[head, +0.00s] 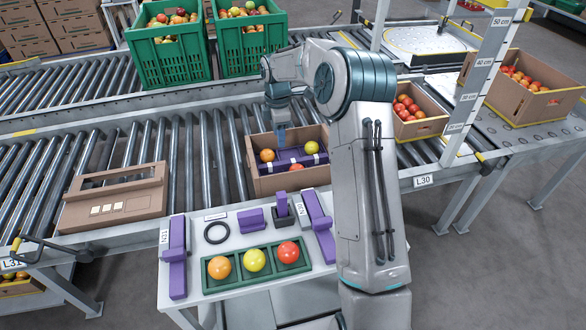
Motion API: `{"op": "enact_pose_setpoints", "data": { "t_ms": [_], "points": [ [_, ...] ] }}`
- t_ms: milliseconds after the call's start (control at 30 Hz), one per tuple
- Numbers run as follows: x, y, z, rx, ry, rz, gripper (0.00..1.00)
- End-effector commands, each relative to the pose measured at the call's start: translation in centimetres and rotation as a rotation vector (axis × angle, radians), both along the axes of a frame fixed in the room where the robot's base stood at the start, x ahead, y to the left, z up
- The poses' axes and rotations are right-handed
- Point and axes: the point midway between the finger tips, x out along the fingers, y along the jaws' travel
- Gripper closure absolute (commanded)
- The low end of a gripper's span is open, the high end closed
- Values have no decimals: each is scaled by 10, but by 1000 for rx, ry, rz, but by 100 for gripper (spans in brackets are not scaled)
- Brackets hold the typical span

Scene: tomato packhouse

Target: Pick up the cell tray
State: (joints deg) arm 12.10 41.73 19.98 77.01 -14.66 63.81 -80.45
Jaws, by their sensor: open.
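A purple cell tray (291,168) sits inside a small open cardboard carton (262,185) on the roller conveyor. An orange tomato and a yellow tomato show at it, and another orange-red tomato shows at the carton's near side. My gripper (281,136) points down over the tray's far left part, its blue fingers open, with nothing seen between them. Whether the fingers touch the tray I cannot tell. Part of the tray is hidden by the carton's near wall.
A bench (222,228) in front holds a green three-cell holder (237,271) with tomatoes, a black ring (216,232) and purple tools. Another carton of tomatoes (424,127) stands right of my arm.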

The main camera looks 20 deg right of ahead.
Motion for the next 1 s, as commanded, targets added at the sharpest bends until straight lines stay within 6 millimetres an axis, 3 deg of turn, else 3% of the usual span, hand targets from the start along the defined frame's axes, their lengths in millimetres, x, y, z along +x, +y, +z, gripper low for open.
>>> {"op": "enact_pose_setpoints", "data": {
  "t_ms": [33, 200, 533, 800, 1000],
  "points": [
    [-1, 0, -15, 0, 3, 0, 56],
    [-1, 0, -44, 0, 2, 0, 56],
    [-1, 0, -67, -1, 1, -2, 56],
    [-3, -1, -106, -1, 0, -2, 56],
    [-3, -1, -108, -1, 0, -2, 56]
  ]
}}
